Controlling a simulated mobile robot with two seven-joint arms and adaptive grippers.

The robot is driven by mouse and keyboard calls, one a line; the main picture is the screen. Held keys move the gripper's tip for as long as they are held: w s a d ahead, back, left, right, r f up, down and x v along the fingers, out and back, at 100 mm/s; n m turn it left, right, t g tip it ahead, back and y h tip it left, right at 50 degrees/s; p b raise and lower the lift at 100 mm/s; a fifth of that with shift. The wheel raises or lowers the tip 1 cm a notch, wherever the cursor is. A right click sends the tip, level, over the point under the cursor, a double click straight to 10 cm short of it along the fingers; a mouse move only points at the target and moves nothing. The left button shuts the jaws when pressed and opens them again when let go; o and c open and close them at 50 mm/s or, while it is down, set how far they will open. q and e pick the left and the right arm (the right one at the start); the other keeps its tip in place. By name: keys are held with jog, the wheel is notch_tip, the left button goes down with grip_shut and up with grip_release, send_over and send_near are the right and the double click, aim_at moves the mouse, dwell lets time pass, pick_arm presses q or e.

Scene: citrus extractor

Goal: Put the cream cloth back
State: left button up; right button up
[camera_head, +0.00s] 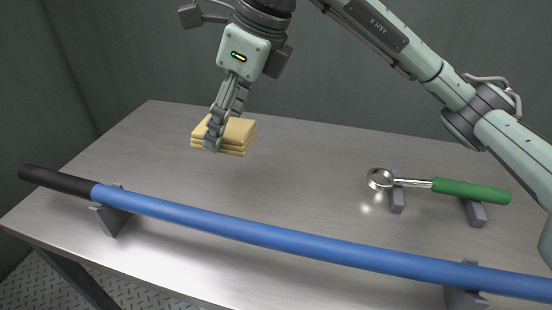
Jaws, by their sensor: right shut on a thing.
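The cream cloth (239,133) is a folded, layered yellowish stack at the back left of the metal table. My right gripper (214,139) comes down from above and is shut on the left part of the cloth, with its fingers over the near left edge. The fingers hide part of the cloth. I cannot tell whether the cloth rests on the table or is just above it. My left gripper is not in view.
A long blue bar (250,232) with a black end lies on grey holders across the front of the metal table (310,170). A green-handled tool (470,190) with a round metal head rests on grey supports at the right. The table's middle is clear.

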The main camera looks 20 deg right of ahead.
jog(key=d+f, duration=0.1)
jog(key=d, duration=0.1)
jog(key=d+f, duration=0.2)
jog(key=d, duration=0.1)
jog(key=d+f, duration=0.2)
jog(key=d, duration=0.1)
jog(key=shift+s+d, duration=0.1)
jog(key=shift+s, duration=0.15)
notch_tip(320, 180, down, 3)
jog(key=shift+f, duration=0.35)
jog(key=o, duration=0.7)
jog(key=shift+c, duration=0.2)
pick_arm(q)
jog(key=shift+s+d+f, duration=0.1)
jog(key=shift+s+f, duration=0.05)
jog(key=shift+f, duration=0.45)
pick_arm(e)
jog(key=o, duration=0.5)
jog(key=shift+c, duration=0.2)
